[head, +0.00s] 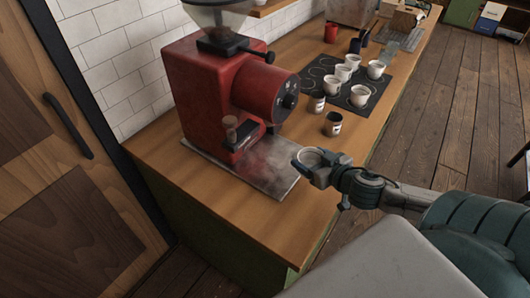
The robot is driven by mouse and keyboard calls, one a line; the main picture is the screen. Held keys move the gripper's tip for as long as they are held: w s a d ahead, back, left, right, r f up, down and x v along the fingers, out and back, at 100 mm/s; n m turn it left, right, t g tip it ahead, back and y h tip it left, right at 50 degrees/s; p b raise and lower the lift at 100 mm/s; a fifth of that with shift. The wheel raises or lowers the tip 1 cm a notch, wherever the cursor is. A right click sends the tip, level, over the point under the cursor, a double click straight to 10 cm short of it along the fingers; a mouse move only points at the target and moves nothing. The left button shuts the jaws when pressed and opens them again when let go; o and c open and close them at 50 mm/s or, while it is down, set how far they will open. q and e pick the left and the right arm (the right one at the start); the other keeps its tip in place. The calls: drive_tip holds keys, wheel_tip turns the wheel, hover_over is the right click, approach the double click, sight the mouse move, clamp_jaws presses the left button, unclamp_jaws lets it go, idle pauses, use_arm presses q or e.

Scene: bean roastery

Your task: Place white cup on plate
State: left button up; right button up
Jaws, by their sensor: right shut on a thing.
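My right gripper (318,168) comes in from the right and is shut on a small round-rimmed thing, which looks like a white cup (311,157). The fingers hide most of the cup. It is over the wooden counter, at the right edge of the flat metal plate (273,181) under the red grinder. I cannot tell whether it touches the plate or hovers. Several other white cups, such as a near one (359,95), stand on a black mat (322,78) with ring marks farther back. My left gripper is out of view.
The red grinder (205,95) stands on the back part of the metal plate. A dark labelled cup (333,124) stands behind my right gripper, with a similar one (317,102) beyond it. The counter's front left area (215,205) is clear.

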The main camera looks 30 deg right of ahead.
sight(300, 153)
drive_tip(key=w+b, duration=0.1)
drive_tip(key=w, duration=0.1)
drive_tip(key=w+a, duration=0.1)
drive_tip(key=w, duration=0.2)
drive_tip(key=shift+a+f+b, duration=0.2)
drive_tip(key=shift+b, duration=0.15)
drive_tip(key=w+a, duration=0.1)
drive_tip(key=w, duration=0.2)
drive_tip(key=w+a+p, duration=0.1)
drive_tip(key=w, duration=0.5)
drive_tip(key=shift+a+f+p, duration=0.35)
drive_tip(key=shift+a+p, duration=0.05)
drive_tip(key=shift+w+a+f, duration=0.1)
drive_tip(key=shift+w, duration=0.15)
drive_tip(key=shift+f, duration=0.3)
wheel_tip(300, 153, down, 2)
drive_tip(key=shift+f+p, duration=0.1)
drive_tip(key=shift+p, duration=0.6)
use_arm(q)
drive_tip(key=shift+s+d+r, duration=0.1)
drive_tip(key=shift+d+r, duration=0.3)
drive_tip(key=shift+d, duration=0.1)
use_arm(e)
drive_tip(key=shift+f, duration=0.35)
drive_tip(key=shift+f, duration=0.15)
drive_tip(key=o, duration=1.1)
